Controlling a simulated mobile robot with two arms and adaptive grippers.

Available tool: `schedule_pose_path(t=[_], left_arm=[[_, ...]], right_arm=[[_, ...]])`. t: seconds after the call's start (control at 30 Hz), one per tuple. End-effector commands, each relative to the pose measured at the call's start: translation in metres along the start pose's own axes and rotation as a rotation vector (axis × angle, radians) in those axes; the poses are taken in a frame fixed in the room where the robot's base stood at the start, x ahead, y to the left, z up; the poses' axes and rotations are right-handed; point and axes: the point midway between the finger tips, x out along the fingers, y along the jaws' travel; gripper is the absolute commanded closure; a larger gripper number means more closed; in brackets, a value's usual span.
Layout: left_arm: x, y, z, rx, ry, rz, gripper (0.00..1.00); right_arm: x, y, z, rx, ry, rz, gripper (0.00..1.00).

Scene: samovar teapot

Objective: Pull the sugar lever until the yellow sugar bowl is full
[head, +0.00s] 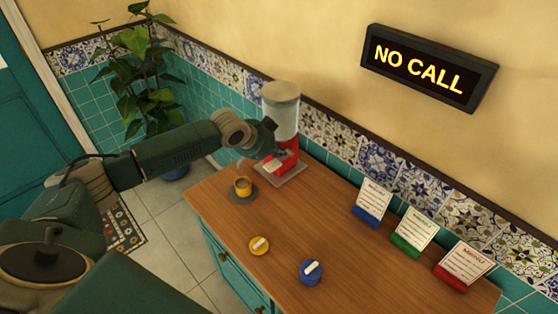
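The sugar dispenser (284,106) stands at the table's far left end, with a clear upper container and a red base on a grey plate. My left gripper (276,149) is at the dispenser's front, just below the clear container. It overlaps the red part, so the lever cannot be made out, and I cannot tell whether the fingers are closed on it. The yellow sugar bowl (243,188) stands upright on a round grey base, left of and in front of the dispenser. Its contents are too small to judge. My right gripper is not in view.
A yellow round lid (259,246) and a blue round container (311,273) sit at the table's front. Blue, green and red card stands (371,204) line the back right. The wooden table's middle (310,225) is clear. A "NO CALL" sign (428,69) hangs above.

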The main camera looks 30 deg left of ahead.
Motion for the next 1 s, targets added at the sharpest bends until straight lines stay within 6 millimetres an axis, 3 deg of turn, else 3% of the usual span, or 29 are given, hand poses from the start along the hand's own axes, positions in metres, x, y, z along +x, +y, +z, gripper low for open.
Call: schedule_pose_path(t=[1.0], left_arm=[[0.0058,0.0043,0.0043,0.0,0.0,0.0,1.0]], right_arm=[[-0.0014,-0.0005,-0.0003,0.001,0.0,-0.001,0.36]])
